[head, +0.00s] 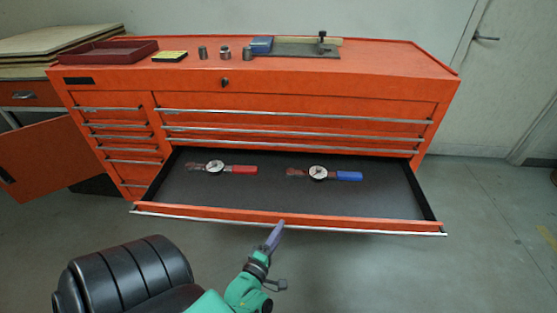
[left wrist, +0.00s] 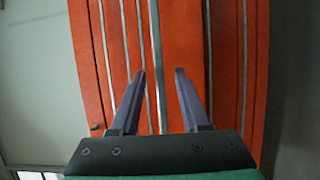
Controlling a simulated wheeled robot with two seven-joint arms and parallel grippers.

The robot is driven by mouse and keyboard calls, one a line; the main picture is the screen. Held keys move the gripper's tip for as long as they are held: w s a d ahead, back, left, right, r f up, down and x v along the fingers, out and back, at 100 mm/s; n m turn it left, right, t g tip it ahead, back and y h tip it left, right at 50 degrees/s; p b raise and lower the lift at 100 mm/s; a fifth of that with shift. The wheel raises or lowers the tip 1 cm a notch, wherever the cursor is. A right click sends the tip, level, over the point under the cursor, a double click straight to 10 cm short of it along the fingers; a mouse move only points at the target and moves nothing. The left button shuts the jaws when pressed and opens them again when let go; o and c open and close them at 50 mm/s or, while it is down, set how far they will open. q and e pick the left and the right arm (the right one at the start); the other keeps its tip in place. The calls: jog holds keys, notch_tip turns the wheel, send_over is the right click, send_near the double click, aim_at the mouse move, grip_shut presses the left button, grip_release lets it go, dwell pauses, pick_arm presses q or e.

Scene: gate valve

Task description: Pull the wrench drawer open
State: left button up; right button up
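The wrench drawer (head: 285,213), low in the orange cabinet, stands pulled out with its dark lined inside showing. A torque wrench with a red handle (head: 243,169) and one with a blue handle (head: 348,176) lie in it, each with a round dial. My left gripper (head: 277,232) is at the middle of the drawer's front edge, by its silver handle rail (head: 350,230). In the left wrist view the two purple fingers (left wrist: 159,76) are apart, with a silver rail (left wrist: 155,40) showing between them; neither visibly presses it. My right gripper is not in view.
The orange cabinet top (head: 390,60) holds a dark red tray (head: 108,52), a yellow-black block (head: 170,56), small metal cylinders and a flat plate with a tool. An open orange cabinet door (head: 48,158) is at left. Floor to the right is clear.

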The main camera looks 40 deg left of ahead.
pick_arm(q)
jog(key=v, duration=1.4)
jog(key=shift+s, duration=0.3)
